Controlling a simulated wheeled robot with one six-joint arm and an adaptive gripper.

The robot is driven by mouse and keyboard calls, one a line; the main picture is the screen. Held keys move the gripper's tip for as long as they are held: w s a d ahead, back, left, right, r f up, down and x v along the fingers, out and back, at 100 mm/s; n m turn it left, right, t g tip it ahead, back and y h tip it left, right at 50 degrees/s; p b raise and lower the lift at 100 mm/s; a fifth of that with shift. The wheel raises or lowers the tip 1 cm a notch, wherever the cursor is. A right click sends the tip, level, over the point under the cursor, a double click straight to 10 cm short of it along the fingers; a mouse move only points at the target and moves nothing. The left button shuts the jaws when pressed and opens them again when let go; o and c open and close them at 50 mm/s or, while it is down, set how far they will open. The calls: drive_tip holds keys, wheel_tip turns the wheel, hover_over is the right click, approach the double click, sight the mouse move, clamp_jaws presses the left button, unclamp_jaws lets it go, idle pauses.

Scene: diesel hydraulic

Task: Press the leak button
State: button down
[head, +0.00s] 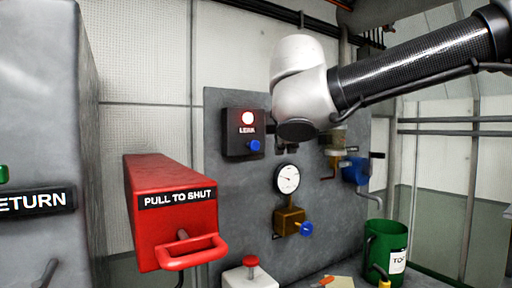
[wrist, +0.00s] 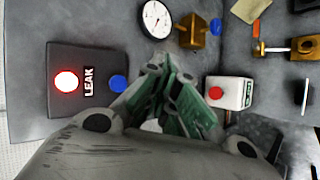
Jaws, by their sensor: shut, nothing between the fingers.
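The leak box (head: 232,147) is a dark box on the grey panel, with a lit red lamp (head: 248,118), a LEAK label (head: 247,130) and a blue button (head: 255,145). In the wrist view the leak box (wrist: 58,58) is at the left, with the lamp (wrist: 66,81) glowing and the blue button (wrist: 118,83) just left of my fingers. My gripper (wrist: 165,72) is shut and empty, its fingertips apart from the button in the picture. In the head view my arm hides most of the gripper, right of the leak box.
A red PULL TO SHUT box (head: 172,205) with a handle juts out at the front left. A gauge (head: 286,178) and a brass valve (head: 290,221) sit below the leak box. A white box with a red button (head: 251,262) and a green bucket (head: 385,255) stand lower.

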drive_tip(key=w+a, duration=0.4)
drive_tip(key=w, duration=0.2)
drive_tip(key=shift+w+a, duration=0.1)
idle(1.5)
drive_tip(key=shift+w+a, duration=0.15)
drive_tip(key=shift+w, duration=0.15)
drive_tip(key=shift+w+a, duration=0.35)
drive_tip(key=shift+w, duration=0.1)
idle(0.8)
idle(0.3)
drive_tip(key=shift+s+d, duration=0.55)
drive_tip(key=shift+s, duration=0.3)
drive_tip(key=s+d, duration=0.1)
drive_tip(key=s, duration=0.1)
drive_tip(key=s+d, duration=0.2)
